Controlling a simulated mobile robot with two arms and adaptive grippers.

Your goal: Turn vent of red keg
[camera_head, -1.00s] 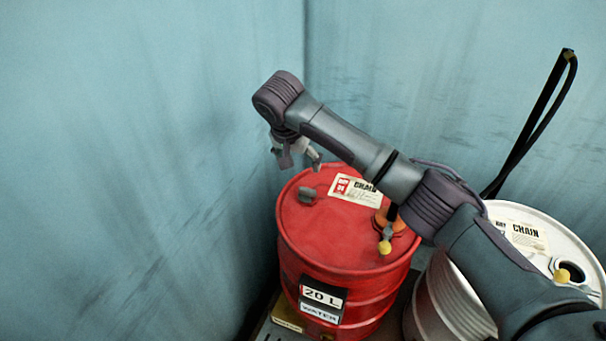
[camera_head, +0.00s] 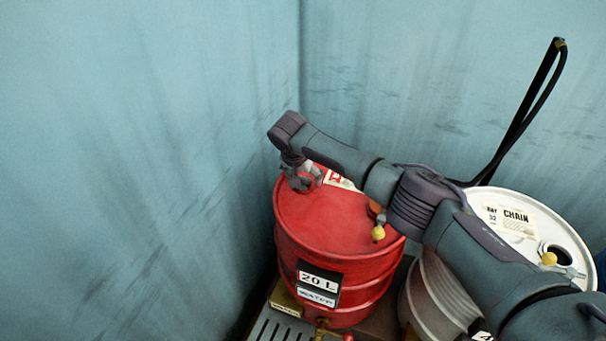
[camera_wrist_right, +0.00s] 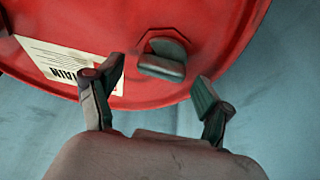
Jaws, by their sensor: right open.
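The red keg (camera_head: 335,225) stands upright in the corner, with a "20 L" label on its front. Its vent is a grey cap with a raised tab, seen in the right wrist view (camera_wrist_right: 165,57) near the rim of the red lid. My right gripper (camera_head: 303,180) is over the left part of the lid. In the right wrist view my right gripper (camera_wrist_right: 157,88) is open and empty, with one finger to each side of the vent and short of it. In the head view the gripper mostly hides the vent. My left gripper is not in view.
A white keg (camera_head: 510,215) with a "CHAIN" label stands to the right, partly under my right arm. A yellow-knobbed fitting (camera_head: 378,233) rises from the red lid. Blue walls (camera_head: 200,150) close in behind and left. A black hose or bar (camera_head: 525,115) stands at the back right.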

